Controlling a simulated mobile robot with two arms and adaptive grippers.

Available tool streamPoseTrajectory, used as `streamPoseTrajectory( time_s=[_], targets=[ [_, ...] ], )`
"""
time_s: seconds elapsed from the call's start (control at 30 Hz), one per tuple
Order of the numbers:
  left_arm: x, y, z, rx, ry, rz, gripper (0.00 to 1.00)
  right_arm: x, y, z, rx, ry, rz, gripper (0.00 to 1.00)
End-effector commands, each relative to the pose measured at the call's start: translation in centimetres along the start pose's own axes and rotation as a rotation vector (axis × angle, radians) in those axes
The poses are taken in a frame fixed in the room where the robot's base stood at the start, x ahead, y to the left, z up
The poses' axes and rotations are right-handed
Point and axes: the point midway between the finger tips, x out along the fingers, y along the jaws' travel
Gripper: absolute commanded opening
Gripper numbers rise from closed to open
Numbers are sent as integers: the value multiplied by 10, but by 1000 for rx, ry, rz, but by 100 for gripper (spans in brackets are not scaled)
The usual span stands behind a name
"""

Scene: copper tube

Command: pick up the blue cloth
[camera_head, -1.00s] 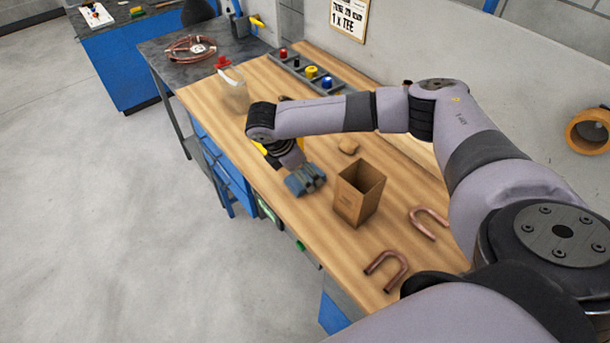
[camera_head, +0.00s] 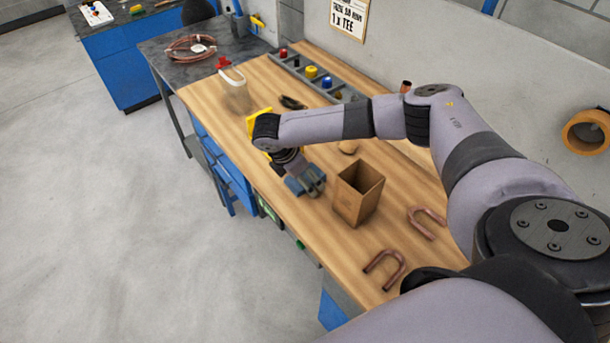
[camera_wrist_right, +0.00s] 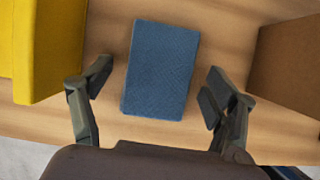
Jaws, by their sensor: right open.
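The blue cloth (camera_wrist_right: 161,70) is a flat folded rectangle lying on the wooden bench top. In the head view only its left part (camera_head: 293,186) shows, and my right gripper hides the rest. My right gripper (camera_head: 313,181) is open above the bench. In the wrist view its two fingers (camera_wrist_right: 156,86) stand on either side of the cloth, with a gap on each side. The cloth is not held. My left gripper is not in view.
A yellow object (camera_wrist_right: 45,45) stands left of the cloth in the wrist view. An open cardboard box (camera_head: 355,200) stands to its right. Two bent copper tubes (camera_head: 385,268) lie nearer the front. A white container (camera_head: 236,95) stands at the far end.

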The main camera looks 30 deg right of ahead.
Motion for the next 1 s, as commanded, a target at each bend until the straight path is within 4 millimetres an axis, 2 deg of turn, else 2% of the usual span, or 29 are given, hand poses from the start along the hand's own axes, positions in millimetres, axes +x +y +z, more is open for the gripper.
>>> streamPoseTrajectory(
  time_s=[0.33,1.0],
  targets=[
    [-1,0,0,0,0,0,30,1,0,0,0,0,1,79],
    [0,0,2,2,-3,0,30,2,1,-1,1,0,3,34]
  ],
)
